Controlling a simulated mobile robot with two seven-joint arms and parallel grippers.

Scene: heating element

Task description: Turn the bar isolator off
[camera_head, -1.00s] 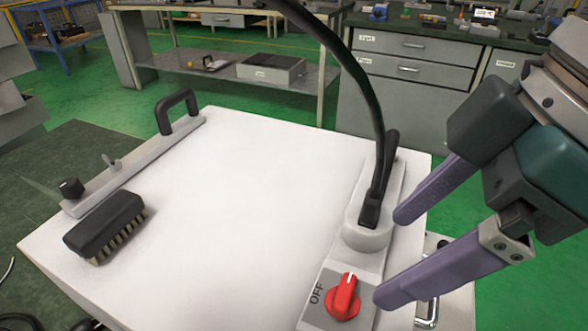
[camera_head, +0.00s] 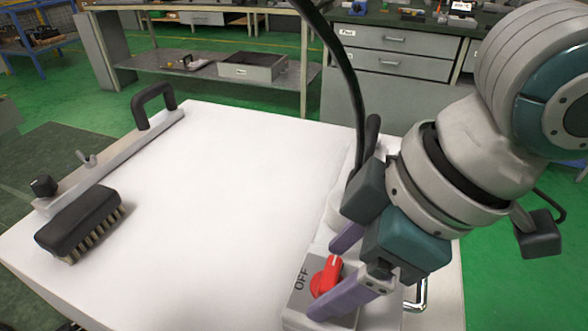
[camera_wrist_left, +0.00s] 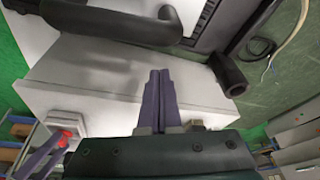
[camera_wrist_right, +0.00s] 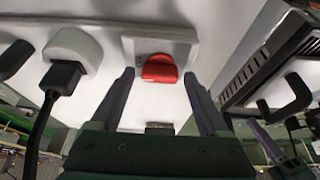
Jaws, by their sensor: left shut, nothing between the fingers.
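The bar isolator is a red rotary knob (camera_head: 326,277) on a grey plate (camera_head: 296,300) marked OFF at its left, at the near right corner of the white board. Its white mark points up in the head view, not at the word OFF. My right gripper (camera_head: 330,275) is open, its purple fingers on either side of the knob. In the right wrist view the knob (camera_wrist_right: 160,68) sits between and beyond the fingertips, with gaps at both sides. My left gripper (camera_wrist_left: 160,75) is shut and empty; the head view does not show it.
A black cable (camera_head: 352,90) rises from a round socket just behind the knob. A metal handle (camera_head: 416,295) sticks out at the right edge. A black brush (camera_head: 78,222) and a bar with a black handle (camera_head: 152,105) lie at the left. The board's middle is clear.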

